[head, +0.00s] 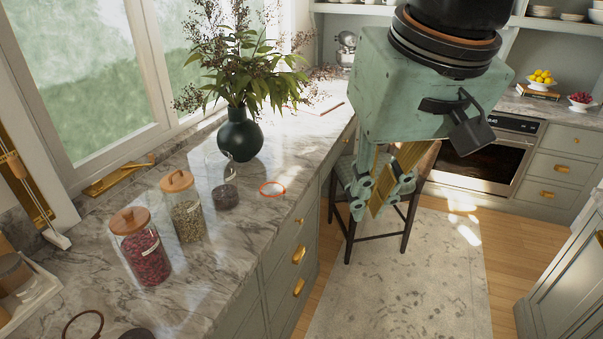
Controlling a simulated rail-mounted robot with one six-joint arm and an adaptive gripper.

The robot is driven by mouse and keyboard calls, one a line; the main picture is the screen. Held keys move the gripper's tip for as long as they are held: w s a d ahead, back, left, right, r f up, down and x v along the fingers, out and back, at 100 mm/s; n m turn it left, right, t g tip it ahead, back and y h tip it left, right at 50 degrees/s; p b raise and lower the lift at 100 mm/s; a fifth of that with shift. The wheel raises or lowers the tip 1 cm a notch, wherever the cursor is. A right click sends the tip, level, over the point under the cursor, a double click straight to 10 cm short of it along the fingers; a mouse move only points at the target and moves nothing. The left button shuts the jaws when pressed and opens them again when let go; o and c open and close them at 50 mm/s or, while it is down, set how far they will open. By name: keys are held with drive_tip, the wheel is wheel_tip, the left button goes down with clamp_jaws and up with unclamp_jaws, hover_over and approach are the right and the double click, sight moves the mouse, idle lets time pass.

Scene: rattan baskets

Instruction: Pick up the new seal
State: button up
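A thin orange ring (272,188), which looks like the seal, lies flat on the marble counter (205,268) near its front edge. It is to the right of a clear glass jar (224,172) that has no lid on and something dark at its bottom. A darker brown ring (83,324) is at the bottom left, partly cut off by the frame edge. My gripper (376,200) hangs beyond the counter edge, to the right of the orange ring and apart from it. Its fingers look spread, with nothing visible between them.
Two wooden-lidded jars (141,248) (184,208) stand left of the orange ring. A dark green vase (240,137) with leafy branches stands behind it. A dark stool (348,240) is behind and below my gripper. Bare counter lies in front of the ring.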

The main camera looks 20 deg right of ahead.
drive_tip(key=w+m+g+p, duration=0.2)
drive_tip(key=w+m+p, duration=0.25)
drive_tip(key=w, duration=2.65)
drive_tip(key=w+f+m+g+p, duration=0.1)
drive_tip(key=w+f+m+p, duration=0.2)
drive_tip(key=w+f, duration=2.1)
drive_tip(key=shift+w+a+f+p, duration=0.15)
drive_tip(key=shift+w+p, duration=0.85)
drive_tip(key=shift+p, duration=0.8)
hover_over(283, 191)
drive_tip(key=shift+f+p, duration=0.35)
drive_tip(key=shift+f, duration=3.9)
drive_tip(key=shift+f, duration=0.2)
drive_tip(key=shift+f+p, duration=0.45)
drive_tip(key=shift+f, duration=1.95)
